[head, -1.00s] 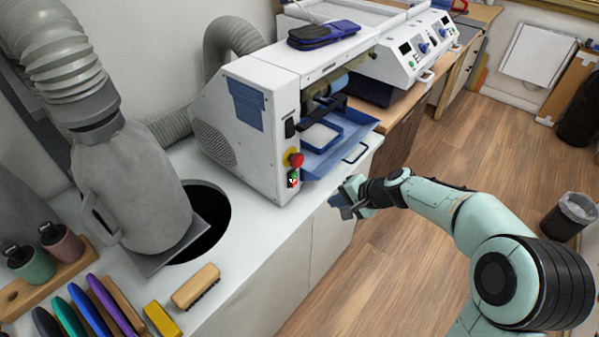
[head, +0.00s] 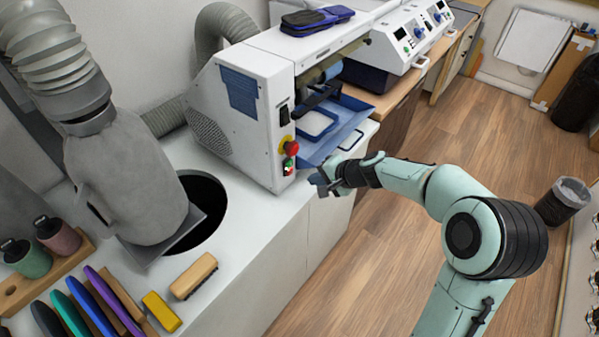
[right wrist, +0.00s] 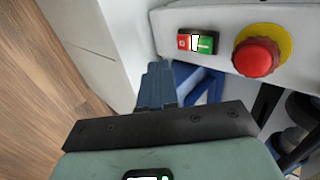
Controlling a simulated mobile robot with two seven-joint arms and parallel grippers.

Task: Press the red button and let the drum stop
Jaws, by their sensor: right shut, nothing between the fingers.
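The white machine (head: 235,105) stands on the white counter. Its end panel carries a round red button (head: 291,147) on a yellow disc, with a small red-and-green switch (head: 289,167) below it. In the right wrist view the red button (right wrist: 256,58) is at upper right and the switch (right wrist: 197,43) left of it. My right gripper (head: 320,184) is shut and empty, just right of and below the switch, with a gap to the panel. Its blue fingers (right wrist: 158,72) point toward the panel below the switch. The drum (head: 322,73) is partly hidden inside the machine. My left gripper is out of view.
A blue tray (head: 345,125) with a handle juts from the machine above my right gripper. A grey dust hood (head: 125,180) stands over a dark hole at left. Brushes and coloured tools lie on the front counter. The floor at right is open, with a bin (head: 562,200).

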